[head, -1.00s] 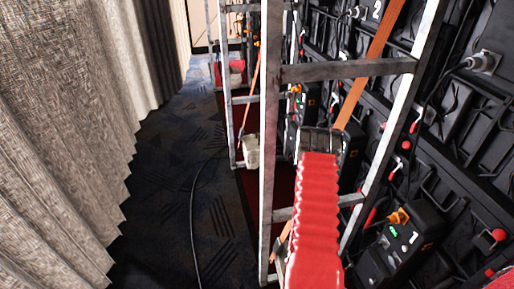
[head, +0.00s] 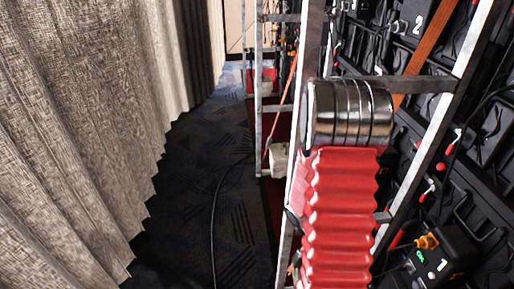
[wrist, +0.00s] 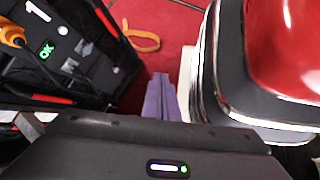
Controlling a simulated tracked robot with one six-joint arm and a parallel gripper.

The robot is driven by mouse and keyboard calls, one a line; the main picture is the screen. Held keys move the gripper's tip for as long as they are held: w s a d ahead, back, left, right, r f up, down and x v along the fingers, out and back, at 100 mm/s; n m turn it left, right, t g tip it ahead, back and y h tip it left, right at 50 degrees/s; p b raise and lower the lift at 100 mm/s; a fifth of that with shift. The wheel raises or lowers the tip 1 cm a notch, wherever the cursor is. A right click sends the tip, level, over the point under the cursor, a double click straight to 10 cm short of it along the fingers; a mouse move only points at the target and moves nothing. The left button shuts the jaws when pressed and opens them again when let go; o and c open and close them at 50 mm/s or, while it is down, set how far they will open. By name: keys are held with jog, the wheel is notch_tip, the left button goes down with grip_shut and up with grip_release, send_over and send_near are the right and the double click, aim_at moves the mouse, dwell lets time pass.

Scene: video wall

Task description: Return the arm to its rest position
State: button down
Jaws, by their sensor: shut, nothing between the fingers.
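My gripper (wrist: 161,98) shows in the wrist view as two purple fingers pressed together, shut and empty. They point toward the red floor, between a black unit on the left and a red and chrome curved body on the right. In the head view my red ribbed arm with its silver collar rises in front of the metal frame. My gripper is not visible there.
The black unit (wrist: 62,50) marked 1 has a green OK light and an orange plug (wrist: 12,35). An orange strap (wrist: 142,42) lies on the red floor. Metal uprights (head: 266,95) stand near my arm. A curtain (head: 75,130) hangs left; dark carpet (head: 190,215) is mostly clear, with a cable.

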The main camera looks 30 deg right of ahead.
jog(key=w+a+r+m+t+y, duration=0.1)
jog(key=w+a+r+m+t, duration=0.1)
jog(key=w+a+r+t, duration=0.8)
jog(key=a+r+n+t, duration=0.1)
jog(key=a+r, duration=0.7)
jog(key=r, duration=0.2)
jog(key=w+a+r+n+t+y, duration=0.1)
jog(key=a+r+t, duration=0.1)
jog(key=a+r, duration=0.6)
notch_tip(320, 180, up, 2)
jog(key=shift+w+r, duration=0.1)
jog(key=shift+w, duration=0.2)
dwell(0.5)
